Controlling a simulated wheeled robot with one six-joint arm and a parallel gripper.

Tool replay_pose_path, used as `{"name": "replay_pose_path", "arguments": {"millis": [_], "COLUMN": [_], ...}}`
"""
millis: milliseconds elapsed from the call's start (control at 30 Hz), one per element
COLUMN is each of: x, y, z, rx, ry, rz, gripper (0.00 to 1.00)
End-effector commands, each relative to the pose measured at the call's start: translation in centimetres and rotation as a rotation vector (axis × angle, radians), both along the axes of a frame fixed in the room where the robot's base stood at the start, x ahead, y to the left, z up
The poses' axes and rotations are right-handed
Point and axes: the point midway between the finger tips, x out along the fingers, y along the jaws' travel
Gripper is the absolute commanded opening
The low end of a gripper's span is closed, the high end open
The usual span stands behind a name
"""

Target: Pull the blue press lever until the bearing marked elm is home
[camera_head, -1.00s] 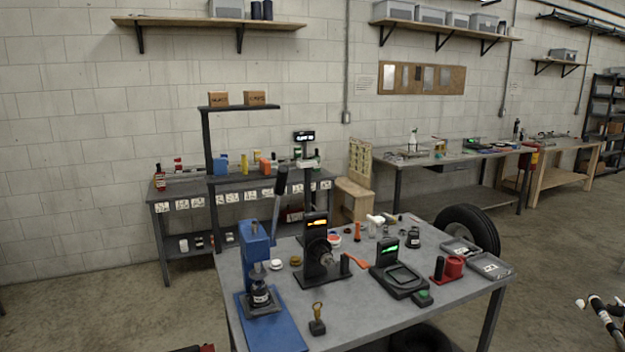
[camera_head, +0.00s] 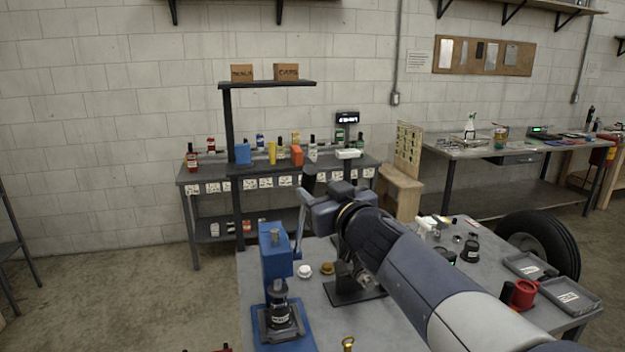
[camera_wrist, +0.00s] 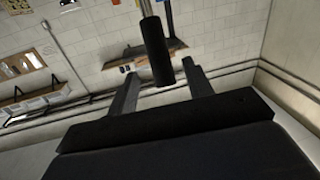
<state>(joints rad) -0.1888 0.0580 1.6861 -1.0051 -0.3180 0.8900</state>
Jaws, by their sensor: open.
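The blue press (camera_head: 276,252) stands on the blue base at the front left of the bench. A dark part with a white label (camera_head: 281,314) sits under its ram; the label is too small to read, and I cannot tell how deep it sits. The press lever (camera_head: 309,174) points up, with a steel rod and a black grip. My gripper (camera_head: 308,197) is at the lever, just below the top of the grip. In the wrist view the black grip (camera_wrist: 155,45) stands between the two open fingers of my gripper (camera_wrist: 160,70), with gaps showing beside it.
My arm crosses the bench and hides its middle. A white cap (camera_head: 305,270) and a brass piece (camera_head: 327,268) lie right of the press. Grey trays (camera_head: 570,297) and a red container (camera_head: 523,294) are at the right. A shelved bench (camera_head: 205,177) stands behind.

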Motion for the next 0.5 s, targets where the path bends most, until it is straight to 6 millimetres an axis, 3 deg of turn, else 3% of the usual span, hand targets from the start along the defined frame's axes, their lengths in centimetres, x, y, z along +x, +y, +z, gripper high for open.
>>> {"name": "replay_pose_path", "arguments": {"millis": [300,500], "x": [4.8,6.4], "y": [2.4,3.1], "z": [-0.1,0.0], "rx": [0.000,0.001], "ry": [0.002,0.001], "rz": [0.000,-0.001], "gripper": [0.49,0.49]}}
